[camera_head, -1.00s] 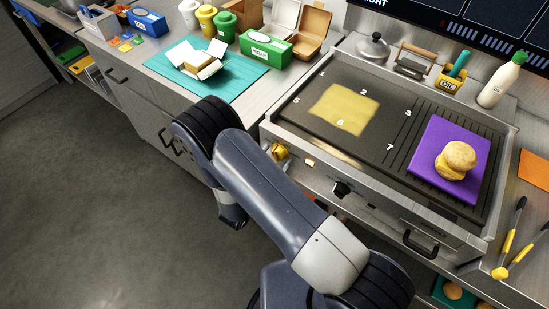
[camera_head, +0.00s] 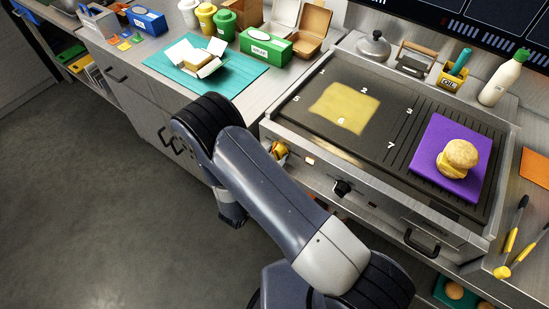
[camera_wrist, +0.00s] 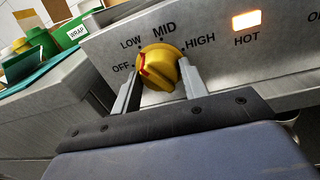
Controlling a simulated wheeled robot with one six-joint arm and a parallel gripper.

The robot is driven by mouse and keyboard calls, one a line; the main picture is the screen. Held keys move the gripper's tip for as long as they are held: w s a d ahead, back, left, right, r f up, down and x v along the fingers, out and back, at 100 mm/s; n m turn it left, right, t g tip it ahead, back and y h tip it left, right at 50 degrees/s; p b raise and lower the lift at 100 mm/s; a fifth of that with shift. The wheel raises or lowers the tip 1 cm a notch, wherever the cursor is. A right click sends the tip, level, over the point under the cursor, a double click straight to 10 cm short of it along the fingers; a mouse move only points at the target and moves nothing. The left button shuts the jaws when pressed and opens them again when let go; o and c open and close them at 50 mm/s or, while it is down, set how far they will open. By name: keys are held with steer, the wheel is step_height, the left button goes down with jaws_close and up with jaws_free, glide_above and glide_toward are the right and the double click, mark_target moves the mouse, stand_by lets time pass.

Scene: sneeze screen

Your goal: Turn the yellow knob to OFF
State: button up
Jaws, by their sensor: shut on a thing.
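The yellow knob (camera_wrist: 158,66) is on the steel front panel, under the printed words OFF, LOW, MID and HIGH. A red mark shows on its left side, facing the OFF and LOW side; its exact setting is hard to read. My gripper (camera_wrist: 160,70) is shut on the knob, one finger on each side. In the head view the knob (camera_head: 279,150) shows small at the griddle's left front, and my arm hides the gripper.
An orange light labelled HOT (camera_wrist: 246,20) glows right of the knob. A black knob (camera_head: 341,189) is further right on the griddle front. A purple mat (camera_head: 428,150) with a burger (camera_head: 457,160) lies on the griddle. Floor space at left is clear.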

steer(key=shift+a+n+g+b, duration=0.15)
steer(key=shift+n+b, duration=0.35)
steer(key=shift+n, duration=1.25)
steer(key=shift+d+n+g+b, duration=0.15)
steer(key=shift+n+b, duration=0.3)
steer(key=shift+n, duration=1.3)
steer(key=shift+w+a+n, duration=0.1)
steer(key=shift+n, duration=0.2)
steer(key=o, duration=1)
steer(key=shift+c, duration=0.2)
steer(key=b+v, duration=0.2)
steer(key=v, duration=0.9)
steer(key=shift+w, duration=0.15)
